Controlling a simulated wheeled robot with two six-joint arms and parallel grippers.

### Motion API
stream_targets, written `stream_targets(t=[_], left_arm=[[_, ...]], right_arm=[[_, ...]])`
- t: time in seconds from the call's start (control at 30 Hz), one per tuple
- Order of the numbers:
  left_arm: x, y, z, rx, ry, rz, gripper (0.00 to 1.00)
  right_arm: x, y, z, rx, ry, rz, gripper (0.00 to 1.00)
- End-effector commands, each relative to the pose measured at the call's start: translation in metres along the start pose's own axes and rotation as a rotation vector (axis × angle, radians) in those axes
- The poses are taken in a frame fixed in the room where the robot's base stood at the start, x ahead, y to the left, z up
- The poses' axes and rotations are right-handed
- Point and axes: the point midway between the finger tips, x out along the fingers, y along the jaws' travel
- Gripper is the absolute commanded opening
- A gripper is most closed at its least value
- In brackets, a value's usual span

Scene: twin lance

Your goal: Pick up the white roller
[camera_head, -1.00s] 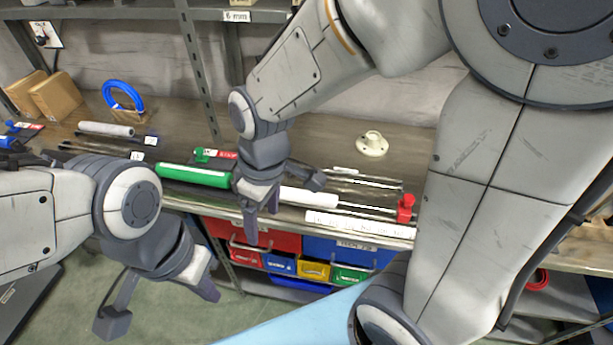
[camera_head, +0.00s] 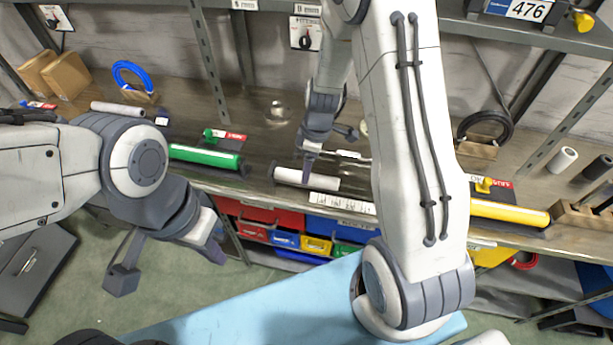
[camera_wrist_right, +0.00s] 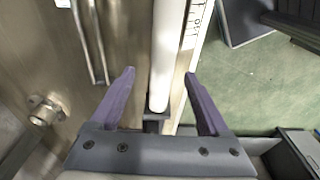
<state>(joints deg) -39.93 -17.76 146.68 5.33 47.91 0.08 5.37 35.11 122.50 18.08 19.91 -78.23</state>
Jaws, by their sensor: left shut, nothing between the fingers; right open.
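The white roller (camera_head: 318,181) lies on the bench near its front edge, behind a white label strip (camera_head: 342,204). My right gripper (camera_head: 309,164) is above and just behind it in the head view. In the right wrist view my right gripper (camera_wrist_right: 160,76) is open, and the white roller (camera_wrist_right: 164,62) runs lengthwise between its fingers as seen from there. I cannot tell whether the fingertips reach down beside the roller; neither finger appears to touch it. My left gripper (camera_head: 214,252) is shut and empty, in front of the bench at the left.
A green roller (camera_head: 204,156) lies left of the white one, and a yellow roller (camera_head: 508,213) lies to the right. A metal fitting (camera_head: 277,112) stands behind. Coloured bins (camera_head: 285,239) hang below the bench edge. My right forearm hides part of the bench.

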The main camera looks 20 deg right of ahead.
Motion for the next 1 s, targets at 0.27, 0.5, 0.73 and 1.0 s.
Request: stream_targets(t=[0.27,0.5,0.73,1.0], left_arm=[[-0.007,0.001,-0.001,-0.001,0.0,0.0,0.0],[-0.007,0.001,0.0,0.0,0.0,0.0,0.0],[-0.007,0.001,0.0,0.0,0.0,0.0,0.0],[-0.007,0.001,-0.001,0.0,0.0,0.0,0.0]], right_arm=[[0.036,-0.004,0.001,0.0,-0.003,-0.002,0.8],[0.038,-0.004,0.001,0.001,-0.002,0.0,0.8],[0.038,-0.004,0.001,0.001,-0.002,0.0,0.03],[0.037,-0.004,0.001,0.001,-0.001,0.0,0.0]])
